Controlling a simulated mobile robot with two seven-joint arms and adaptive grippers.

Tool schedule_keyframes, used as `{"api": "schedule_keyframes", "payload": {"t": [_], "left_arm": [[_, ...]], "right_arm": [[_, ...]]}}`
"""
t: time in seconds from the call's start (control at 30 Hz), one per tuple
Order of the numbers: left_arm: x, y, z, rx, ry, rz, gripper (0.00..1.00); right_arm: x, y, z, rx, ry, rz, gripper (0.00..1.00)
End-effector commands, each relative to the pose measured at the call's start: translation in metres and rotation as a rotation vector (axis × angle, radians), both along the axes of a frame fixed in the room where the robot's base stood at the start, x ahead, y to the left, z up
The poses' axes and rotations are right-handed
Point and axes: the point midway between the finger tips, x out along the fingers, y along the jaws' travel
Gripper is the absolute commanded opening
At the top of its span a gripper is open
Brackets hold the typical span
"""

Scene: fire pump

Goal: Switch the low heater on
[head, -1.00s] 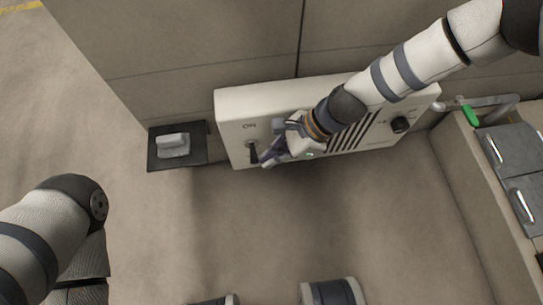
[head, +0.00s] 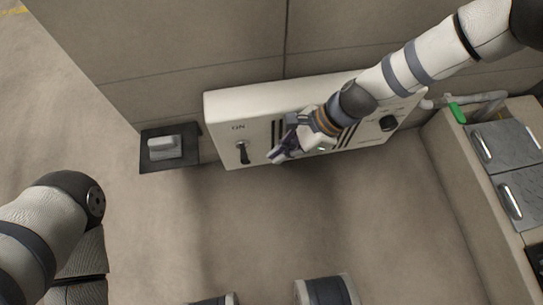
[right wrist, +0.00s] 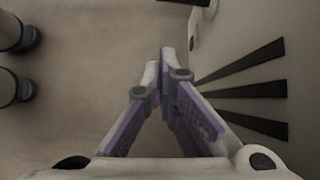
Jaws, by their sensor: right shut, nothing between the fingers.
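The heater (head: 222,110) is a long white box low against the wall in the head view. Its dark lever switch (head: 243,153) is near its left end, below the "ON" marking (head: 238,127). The lever seems to point down, away from the marking, but it is small. My right gripper (head: 277,154) is shut and empty in front of the heater, just right of the switch and apart from it. In the right wrist view its fingertips (right wrist: 162,62) meet, with the heater's black vent slots (right wrist: 240,90) at the right. My left gripper is out of view.
A dark round knob (head: 388,123) is at the heater's right end. A grey block on a black plate (head: 152,163) lies left of the heater. A pipe with a green handle (head: 457,112) and a unit with grey lids (head: 505,150) stand at the right. Floor in front is clear.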

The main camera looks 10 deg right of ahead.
Motion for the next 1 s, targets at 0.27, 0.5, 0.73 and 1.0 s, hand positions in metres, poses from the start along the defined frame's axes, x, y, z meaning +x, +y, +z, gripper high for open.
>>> {"api": "schedule_keyframes", "payload": {"t": [0.27,0.5,0.73,1.0], "left_arm": [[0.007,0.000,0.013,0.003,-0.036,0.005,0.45],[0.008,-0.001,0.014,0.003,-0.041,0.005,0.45],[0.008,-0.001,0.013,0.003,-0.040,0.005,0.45],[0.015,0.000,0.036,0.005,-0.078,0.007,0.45]], "right_arm": [[0.014,-0.033,0.044,-0.003,-0.002,-0.001,0.00],[0.017,-0.040,0.050,-0.003,0.001,-0.001,0.00],[0.016,-0.040,0.049,-0.003,0.003,0.000,0.00],[0.021,-0.040,0.092,-0.003,-0.031,0.000,0.00]]}}
